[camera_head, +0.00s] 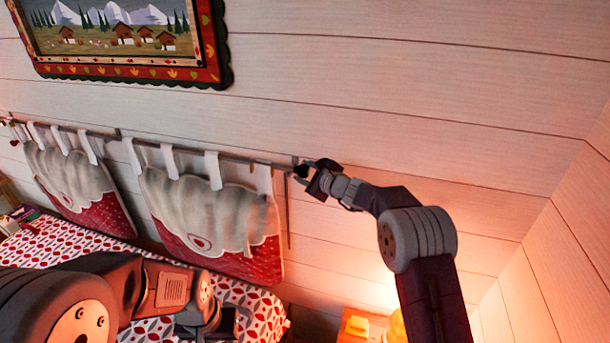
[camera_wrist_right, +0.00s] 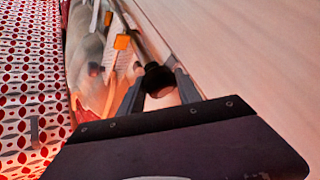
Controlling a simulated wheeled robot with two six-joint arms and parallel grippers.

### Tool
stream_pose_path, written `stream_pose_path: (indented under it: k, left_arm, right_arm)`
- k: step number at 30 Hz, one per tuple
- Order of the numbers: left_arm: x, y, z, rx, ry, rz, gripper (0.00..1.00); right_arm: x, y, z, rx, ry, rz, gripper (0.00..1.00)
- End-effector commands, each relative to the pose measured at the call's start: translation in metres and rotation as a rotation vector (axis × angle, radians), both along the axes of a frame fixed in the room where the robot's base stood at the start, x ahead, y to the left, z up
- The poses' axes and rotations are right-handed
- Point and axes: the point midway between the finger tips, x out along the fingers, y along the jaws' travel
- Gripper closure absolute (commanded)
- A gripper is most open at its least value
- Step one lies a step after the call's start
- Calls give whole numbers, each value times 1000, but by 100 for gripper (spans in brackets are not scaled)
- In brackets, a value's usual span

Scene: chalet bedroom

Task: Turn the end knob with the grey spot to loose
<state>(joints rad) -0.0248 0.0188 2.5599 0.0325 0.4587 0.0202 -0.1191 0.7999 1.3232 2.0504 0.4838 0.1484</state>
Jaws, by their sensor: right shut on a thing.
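The dark end knob (camera_wrist_right: 158,80) sits at the near end of a thin rod (camera_wrist_right: 138,45) in the right wrist view. My right gripper (camera_wrist_right: 160,86) has a finger on each side of the knob and is shut on it. In the head view the right gripper (camera_head: 304,172) is at the right end of the wall rod (camera_head: 235,157), largely covering the knob. No grey spot can be made out on the knob. My left gripper (camera_head: 212,320) is low in the head view, over the bed, partly hidden by its own arm; its jaws are unclear.
Two cushions (camera_head: 205,205) in white, grey and red hang from the rod by loops against the plank wall. A bed with a red-and-white patterned cover (camera_head: 50,243) lies below. A bedside table (camera_head: 350,325) with a glowing lamp stands below right. A framed picture (camera_head: 140,72) hangs above.

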Motion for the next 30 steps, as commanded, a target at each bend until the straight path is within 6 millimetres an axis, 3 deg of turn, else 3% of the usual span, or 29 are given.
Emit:
stream_pose_path:
  k: [1,7,18,24,30]
  left_arm:
    - [0,0,-17,0,0,0,64]
    - [0,0,-78,0,0,0,64]
    - [0,0,-197,0,0,0,64]
    - [0,0,-243,0,0,0,64]
    - [0,0,-274,0,0,0,64]
  right_arm:
    - [0,0,-7,-3,-17,0,100]
    - [0,0,-16,-29,-105,-2,100]
    - [0,0,-16,-104,-334,-2,100]
    - [0,-1,-12,-143,-451,-2,100]
    - [1,-1,-8,-173,-544,-2,100]
